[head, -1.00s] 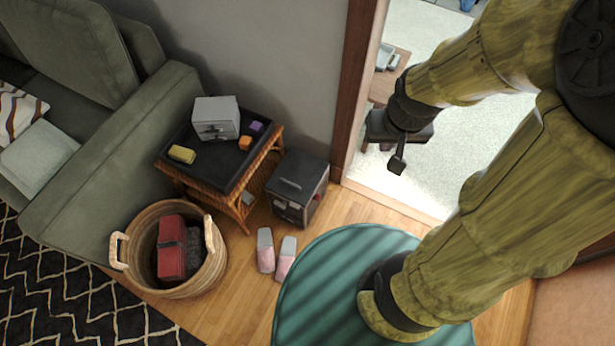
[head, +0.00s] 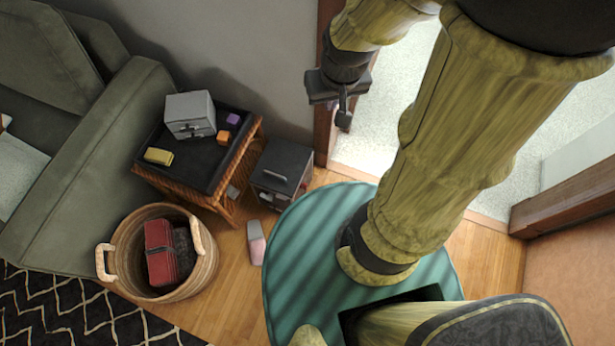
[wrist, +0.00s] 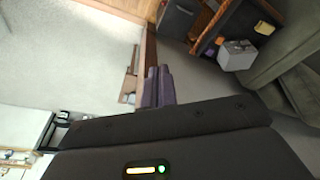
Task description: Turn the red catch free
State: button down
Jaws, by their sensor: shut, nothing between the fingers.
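I cannot make out a red catch in any view. A grey box (head: 190,114) with small fittings on its front stands on the black-topped wicker side table (head: 205,165). It also shows in the wrist view (wrist: 238,55). A dark box with a handle (head: 281,170) stands on the floor right of the table; details on its front are too small to tell. My gripper (head: 343,118) is up and right of the dark box in the head view, apart from both boxes. In the wrist view its fingers (wrist: 158,87) are together and empty.
A yellow block (head: 158,156), an orange block (head: 223,137) and a purple block (head: 233,118) lie on the table. A basket (head: 205,268) holding a red item (head: 160,250) stands in front, beside the green sofa (head: 95,180). A slipper (head: 256,243) lies on the floor. A doorway frame (head: 325,70) is near my gripper.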

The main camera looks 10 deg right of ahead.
jog(key=w+f+n+g+b, duration=0.1)
jog(key=w+f+n+b, duration=0.1)
jog(key=w+f+b, duration=0.55)
jog(key=w+d+f+n+g+b, duration=0.1)
jog(key=w+f+n+b, duration=0.1)
jog(key=f+b, duration=1)
jog(key=w+f+n+g+b, duration=0.2)
jog(key=w+f+b, duration=0.3)
jog(key=f, duration=0.9)
jog(key=n+g+y+b, duration=0.25)
jog(key=n+b, duration=0.25)
jog(key=b, duration=1.4)
send_over(304, 186)
jog(key=w+d, duration=0.7)
jog(key=w, duration=0.2)
notch_tip(304, 186, down, 32)
jog(key=shift+r, duration=0.2)
jog(key=shift+f, duration=0.1)
jog(key=s+a+f+b, duration=0.4)
jog(key=s+f+b, duration=0.2)
jog(key=f, duration=0.3)
jog(key=shift+s+a+b, duration=0.15)
jog(key=shift+a+b, duration=0.1)
jog(key=shift+b, duration=0.2)
jog(key=shift+d+t, duration=0.1)
jog(key=shift+t, duration=0.15)
